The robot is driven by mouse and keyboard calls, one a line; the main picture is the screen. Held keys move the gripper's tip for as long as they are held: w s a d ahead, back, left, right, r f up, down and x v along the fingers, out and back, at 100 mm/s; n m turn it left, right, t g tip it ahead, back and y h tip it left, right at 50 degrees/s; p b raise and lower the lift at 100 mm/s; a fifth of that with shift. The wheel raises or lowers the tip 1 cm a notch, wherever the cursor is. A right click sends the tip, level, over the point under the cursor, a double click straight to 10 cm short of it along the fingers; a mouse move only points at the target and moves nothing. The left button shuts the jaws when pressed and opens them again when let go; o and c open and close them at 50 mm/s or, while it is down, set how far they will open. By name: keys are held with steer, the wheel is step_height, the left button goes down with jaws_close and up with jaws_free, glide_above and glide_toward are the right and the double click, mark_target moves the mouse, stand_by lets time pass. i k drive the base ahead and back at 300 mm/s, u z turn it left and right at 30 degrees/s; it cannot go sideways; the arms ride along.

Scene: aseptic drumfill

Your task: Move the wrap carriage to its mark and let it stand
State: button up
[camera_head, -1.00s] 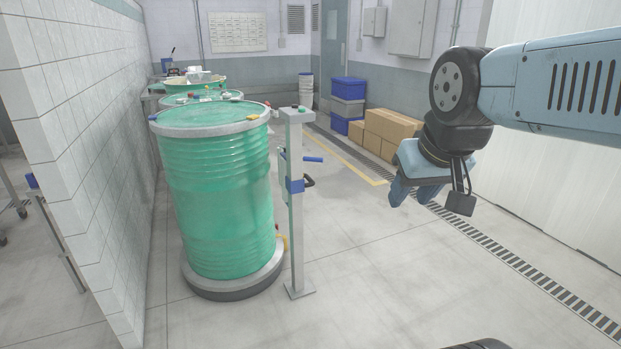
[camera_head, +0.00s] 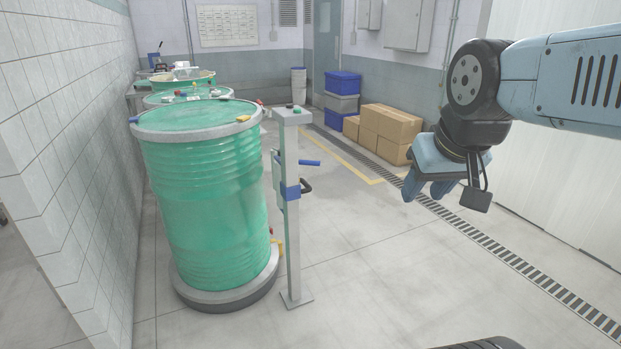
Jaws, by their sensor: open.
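A grey post (camera_head: 291,215) stands upright on a small floor plate just right of the front green drum. A blue-banded carriage (camera_head: 290,190) sits about halfway up it, with a blue handle (camera_head: 309,163) and a dark curved grip (camera_head: 306,186) reaching right. I cannot make out a mark on the post. The green drum (camera_head: 208,200) stands on a round grey base (camera_head: 228,296). My gripper (camera_head: 425,192) hangs at the right, fingers pointing down and left, empty. It is well apart from the post, with open floor between.
More green drums stand behind the first, by a tiled wall (camera_head: 70,160) at left. Cardboard boxes (camera_head: 385,130) and stacked crates (camera_head: 342,95) stand at the back right. A floor drain (camera_head: 500,259) runs along the right. The middle floor is clear.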

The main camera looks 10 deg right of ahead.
mark_target(294, 193)
steer(key=z, duration=0.25)
steer(key=i, duration=2.15)
steer(key=u, duration=0.35)
